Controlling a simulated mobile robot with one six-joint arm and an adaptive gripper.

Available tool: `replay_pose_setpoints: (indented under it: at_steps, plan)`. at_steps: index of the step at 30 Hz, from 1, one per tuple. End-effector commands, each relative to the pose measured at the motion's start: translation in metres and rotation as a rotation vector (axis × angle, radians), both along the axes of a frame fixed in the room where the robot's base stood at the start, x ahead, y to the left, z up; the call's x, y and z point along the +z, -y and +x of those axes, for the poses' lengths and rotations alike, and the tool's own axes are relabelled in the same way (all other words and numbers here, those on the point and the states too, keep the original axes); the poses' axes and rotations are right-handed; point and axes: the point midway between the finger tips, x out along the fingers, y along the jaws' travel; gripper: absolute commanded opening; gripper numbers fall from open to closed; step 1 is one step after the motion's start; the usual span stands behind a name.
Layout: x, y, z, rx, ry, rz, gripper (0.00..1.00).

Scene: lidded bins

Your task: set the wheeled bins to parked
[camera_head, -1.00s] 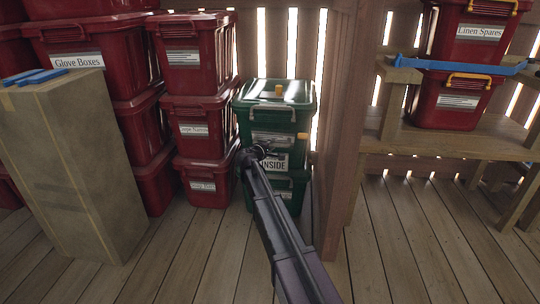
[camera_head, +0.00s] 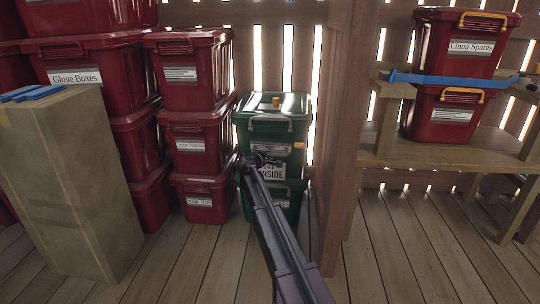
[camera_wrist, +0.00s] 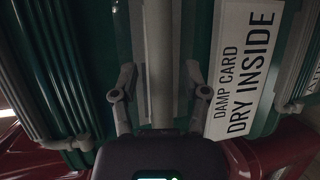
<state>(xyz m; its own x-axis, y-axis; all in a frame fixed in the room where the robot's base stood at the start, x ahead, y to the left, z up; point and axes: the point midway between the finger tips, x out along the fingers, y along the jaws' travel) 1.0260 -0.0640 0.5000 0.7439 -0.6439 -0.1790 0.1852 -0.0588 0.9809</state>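Two green lidded bins stand stacked by the back wall in the head view. The upper green bin (camera_head: 262,128) has an orange knob on its lid, another at its right side and a grey handle. The lower green bin (camera_head: 292,206) is mostly behind my arm. No wheels can be made out. My gripper (camera_head: 255,160) is at the stack's front. In the wrist view my gripper (camera_wrist: 159,82) is open, its two fingers on either side of a grey bar (camera_wrist: 158,55) with gaps to it. A white label (camera_wrist: 243,65) reading "DAMP CARD DRY INSIDE" is right of the bar.
Stacked red bins (camera_head: 188,95) stand close on the left. A tall tan box (camera_head: 70,175) with a blue item on top is front left. A wooden post (camera_head: 335,130) is close on the right. Beyond it, a shelf (camera_head: 440,155) holds two strapped red bins. Front floor is clear.

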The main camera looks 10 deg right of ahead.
Motion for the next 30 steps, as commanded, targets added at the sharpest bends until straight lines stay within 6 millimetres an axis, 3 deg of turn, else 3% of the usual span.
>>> replay_pose_setpoints:
  at_steps: [14, 30]
  plan:
    - [0.0, -0.003, -0.01, 0.0, 0.0, 0.001, 0.6]
    - [0.0, -0.023, -0.072, 0.001, 0.0, 0.002, 0.6]
